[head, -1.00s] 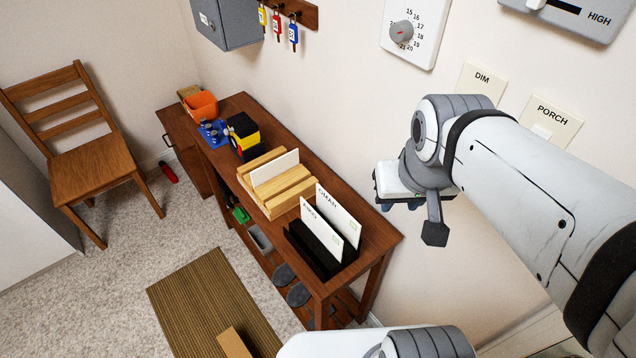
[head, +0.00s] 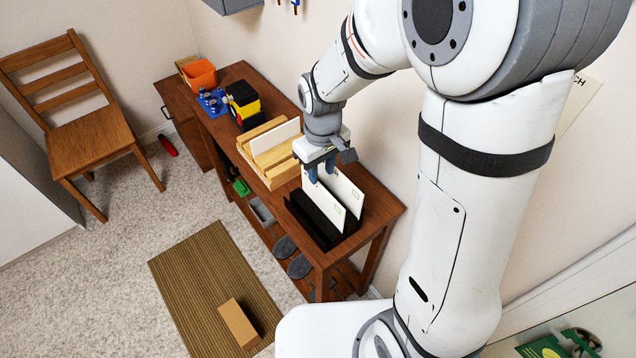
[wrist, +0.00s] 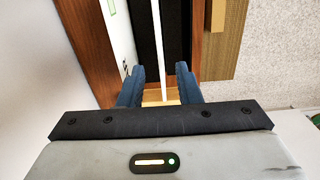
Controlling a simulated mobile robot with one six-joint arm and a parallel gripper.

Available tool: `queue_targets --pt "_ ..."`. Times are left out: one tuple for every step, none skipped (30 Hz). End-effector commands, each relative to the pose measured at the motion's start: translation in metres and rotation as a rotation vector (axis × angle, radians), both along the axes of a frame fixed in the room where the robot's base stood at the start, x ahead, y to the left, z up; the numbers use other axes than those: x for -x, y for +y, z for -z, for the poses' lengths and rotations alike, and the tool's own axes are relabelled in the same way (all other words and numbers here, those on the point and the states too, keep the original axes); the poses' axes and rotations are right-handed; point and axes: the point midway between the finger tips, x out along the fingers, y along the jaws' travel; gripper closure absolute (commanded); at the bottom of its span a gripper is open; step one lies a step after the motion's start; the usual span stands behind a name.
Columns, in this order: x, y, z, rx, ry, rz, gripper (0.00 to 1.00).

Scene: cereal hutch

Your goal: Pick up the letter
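Two white letters stand upright in a black sorter (head: 308,222) on the wooden table. The front letter (head: 323,207) and the back letter (head: 346,191) have their upper parts partly hidden by my gripper. My gripper (head: 322,170) is over the sorter, its blue fingers pointing down by the letters' top edges. In the wrist view its fingers (wrist: 159,86) are apart, and the front letter (wrist: 158,45) shows edge-on as a thin white strip between them. The back letter (wrist: 117,38) is left of the fingers. I cannot tell whether a finger touches either letter.
A slotted wooden holder (head: 270,173) with a white card (head: 276,137) is close to my gripper. A black-and-yellow item (head: 243,104), blue tray (head: 213,103) and orange bin (head: 200,74) are farther back. The wall is close right. A brown box (head: 239,324) lies on the mat (head: 200,275).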

Motion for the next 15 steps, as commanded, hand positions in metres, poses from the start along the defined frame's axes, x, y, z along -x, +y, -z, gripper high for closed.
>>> queue_targets --pt "-0.001 0.002 0.005 0.003 0.006 -0.009 0.69" --pt "-0.001 0.003 0.008 0.002 0.007 -0.012 0.69" --pt "-0.001 0.003 0.012 0.003 0.009 -0.014 0.69" --pt "-0.001 0.004 0.015 0.003 0.01 -0.015 0.69" --pt "-0.001 0.003 0.018 0.003 0.01 -0.015 0.69" --pt "-0.001 0.003 0.023 0.003 0.01 -0.015 0.69" --pt "0.0 0.003 0.026 0.004 0.011 -0.015 0.69" --pt "0.0 0.003 0.029 0.004 0.011 -0.014 0.69" --pt "0.0 0.002 0.033 0.003 0.01 -0.014 0.69" --pt "0.0 0.002 0.036 0.004 0.011 -0.013 0.69" --pt "0.001 0.001 0.039 0.003 0.01 -0.013 0.69" --pt "0.002 0.0 0.044 0.004 0.011 -0.013 0.69" --pt "0.003 -0.001 0.048 0.004 0.011 -0.013 0.69" --pt "0.004 -0.002 0.053 0.004 0.013 -0.012 0.69" --pt "0.005 -0.002 0.058 0.004 0.012 -0.012 0.69"
